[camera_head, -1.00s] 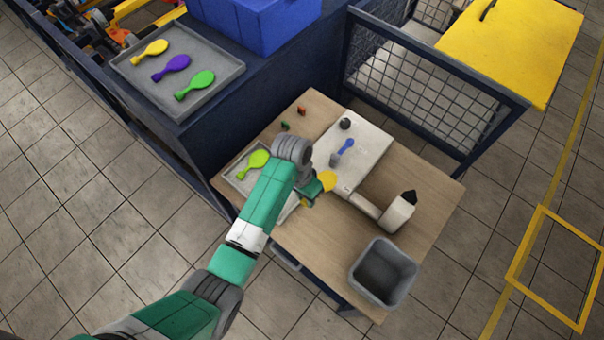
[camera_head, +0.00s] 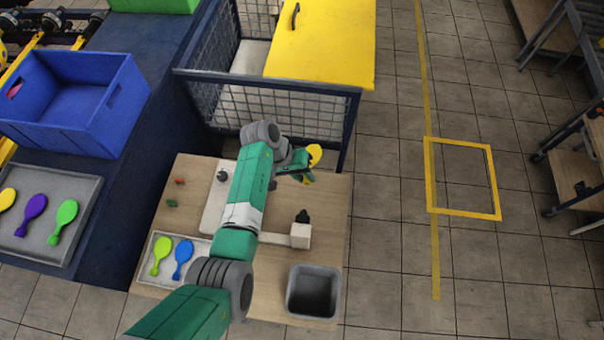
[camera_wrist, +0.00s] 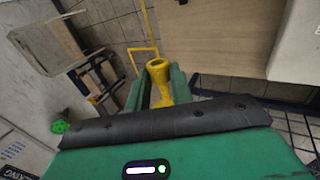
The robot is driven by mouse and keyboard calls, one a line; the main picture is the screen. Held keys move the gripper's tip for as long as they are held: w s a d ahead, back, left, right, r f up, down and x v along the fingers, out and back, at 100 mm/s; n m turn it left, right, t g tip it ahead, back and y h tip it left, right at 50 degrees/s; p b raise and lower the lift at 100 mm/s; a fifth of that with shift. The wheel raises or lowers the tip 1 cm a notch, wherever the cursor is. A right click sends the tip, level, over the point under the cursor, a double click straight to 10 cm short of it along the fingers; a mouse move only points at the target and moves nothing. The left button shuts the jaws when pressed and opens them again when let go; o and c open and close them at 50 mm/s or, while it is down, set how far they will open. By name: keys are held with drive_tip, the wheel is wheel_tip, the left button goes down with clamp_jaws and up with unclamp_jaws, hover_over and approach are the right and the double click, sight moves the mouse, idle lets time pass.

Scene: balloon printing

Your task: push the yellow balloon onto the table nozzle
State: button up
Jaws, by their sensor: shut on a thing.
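The yellow balloon shows at the end of my gripper in the head view (camera_head: 315,152) and between the green fingers in the wrist view (camera_wrist: 160,72). My gripper (camera_head: 300,168) is shut on it and holds it near the table's far right edge; its fingers also show in the wrist view (camera_wrist: 158,88). In the wrist view the balloon's flared open mouth faces away from my palm. A white block with a dark pointed tip (camera_head: 302,217), which looks like the table nozzle, stands on the wooden table (camera_head: 265,270). The balloon is apart from this tip, beyond it in the head view.
A grey bin (camera_head: 313,292) stands at the table's front right. A tray (camera_head: 147,272) holds a lime and a blue balloon. A dark knob (camera_head: 222,175) sits near the white plate (camera_head: 212,212), partly hidden by my arm. A mesh fence (camera_head: 300,105) stands behind the table.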

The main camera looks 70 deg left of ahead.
drive_tip(key=s+d+f+b, duration=0.1)
drive_tip(key=d+f+b, duration=0.2)
drive_tip(key=f, duration=0.6)
drive_tip(key=shift+s+d+f+b, duration=0.2)
drive_tip(key=shift+s+f+b, duration=0.2)
drive_tip(key=shift+b, duration=0.5)
drive_tip(key=shift+s+d+p, duration=0.25)
drive_tip(key=shift+d+p, duration=0.25)
drive_tip(key=shift+p, duration=0.15)
idle(0.7)
drive_tip(key=o, duration=0.8)
drive_tip(key=shift+o, duration=0.2)
drive_tip(key=shift+r, duration=0.15)
